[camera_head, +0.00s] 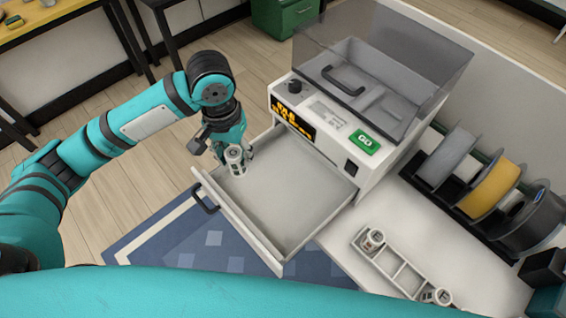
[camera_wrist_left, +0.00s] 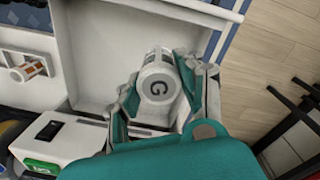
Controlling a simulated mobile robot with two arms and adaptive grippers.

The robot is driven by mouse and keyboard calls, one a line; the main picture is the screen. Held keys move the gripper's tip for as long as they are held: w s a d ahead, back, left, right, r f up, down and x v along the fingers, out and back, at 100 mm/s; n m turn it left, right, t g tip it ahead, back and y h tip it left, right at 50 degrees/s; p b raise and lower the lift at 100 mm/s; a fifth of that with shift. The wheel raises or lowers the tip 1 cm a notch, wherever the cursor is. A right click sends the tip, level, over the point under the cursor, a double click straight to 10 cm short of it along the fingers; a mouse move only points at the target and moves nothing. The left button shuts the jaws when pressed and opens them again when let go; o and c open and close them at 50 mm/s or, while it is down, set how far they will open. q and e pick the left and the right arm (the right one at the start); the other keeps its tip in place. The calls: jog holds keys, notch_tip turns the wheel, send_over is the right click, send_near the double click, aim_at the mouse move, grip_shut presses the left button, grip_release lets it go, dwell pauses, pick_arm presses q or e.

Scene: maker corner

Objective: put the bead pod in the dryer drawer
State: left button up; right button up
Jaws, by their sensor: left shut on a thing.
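The bead pod (camera_head: 235,162) is a small white cylinder with a "G" on its top, which shows in the left wrist view (camera_wrist_left: 157,88). My left gripper (camera_head: 232,150) is shut on it, with the fingers on either side. The pod is upright over the left part of the open dryer drawer (camera_head: 290,205). I cannot tell whether its base touches the drawer floor. The drawer is pulled out of the white dryer (camera_head: 367,165) and is otherwise empty. My right gripper is not in view.
A white rack (camera_head: 400,272) holding two similar pods stands on the table at the lower right. Filament spools (camera_head: 493,188) stand to the dryer's right. The dryer has a clear raised cover (camera_head: 400,60) and a green GO button (camera_head: 364,142).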

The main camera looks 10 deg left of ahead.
pick_arm(q)
jog(key=w+d+m+p, duration=0.1)
jog(key=w+d+p, duration=0.1)
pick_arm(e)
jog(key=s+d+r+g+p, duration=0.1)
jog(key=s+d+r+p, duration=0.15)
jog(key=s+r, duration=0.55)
pick_arm(q)
jog(key=m+p, duration=0.1)
jog(key=m, duration=0.1)
send_over(259, 186)
notch_tip(259, 186, down, 7)
notch_tip(259, 186, down, 2)
jog(key=shift+f, duration=1.55)
jog(key=shift+d, duration=0.1)
jog(key=o, duration=0.8)
jog(key=shift+f, duration=0.1)
jog(key=o, duration=0.4)
jog(key=shift+c, duration=0.2)
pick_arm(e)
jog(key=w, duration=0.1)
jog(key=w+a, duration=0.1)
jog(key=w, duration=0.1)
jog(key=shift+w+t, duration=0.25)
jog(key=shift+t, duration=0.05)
